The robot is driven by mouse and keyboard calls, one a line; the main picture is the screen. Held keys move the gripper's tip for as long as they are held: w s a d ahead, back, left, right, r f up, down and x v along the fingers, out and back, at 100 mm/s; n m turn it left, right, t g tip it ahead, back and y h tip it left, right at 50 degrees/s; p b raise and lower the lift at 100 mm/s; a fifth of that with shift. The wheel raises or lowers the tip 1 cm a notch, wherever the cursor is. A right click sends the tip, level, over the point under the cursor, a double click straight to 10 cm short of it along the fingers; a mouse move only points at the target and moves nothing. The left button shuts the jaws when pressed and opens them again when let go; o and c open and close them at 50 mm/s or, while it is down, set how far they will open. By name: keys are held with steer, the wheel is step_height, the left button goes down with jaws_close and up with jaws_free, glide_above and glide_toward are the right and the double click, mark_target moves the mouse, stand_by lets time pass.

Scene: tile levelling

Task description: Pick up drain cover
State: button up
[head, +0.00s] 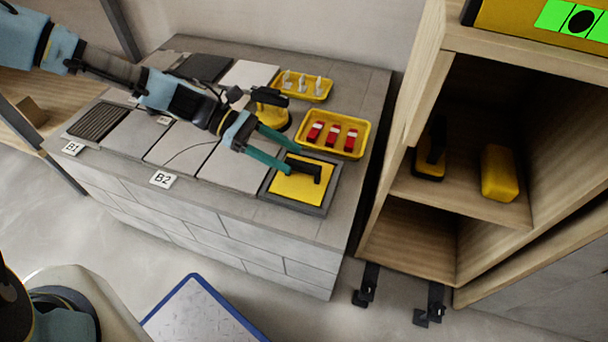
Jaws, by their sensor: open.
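A dark ribbed grate (99,121), which looks like the drain cover, lies flat at the left end of the grey block-built counter, behind the B1 label. My gripper (292,160) is far to its right, at the counter's right end. Its teal fingers are apart, with no object clearly held between them. They reach over a yellow square plate (297,188) set in a grey frame. A black handle-like bar (306,170) shows at the fingertips; I cannot tell whether they touch it.
A yellow tray (310,148) of red-and-white pieces and another yellow tray (299,93) of pale pieces stand behind. A yellow suction-cup-like tool (272,120) is beside my wrist. A wooden shelf unit (428,85) rises at right. Pale tiles (180,144) cover the counter's middle.

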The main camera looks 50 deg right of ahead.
mark_target(295, 162)
steer(key=x, duration=0.5)
steer(key=shift+a+b, duration=0.15)
steer(key=shift+b, duration=0.2)
steer(key=shift+c, duration=0.3)
jaws_close()
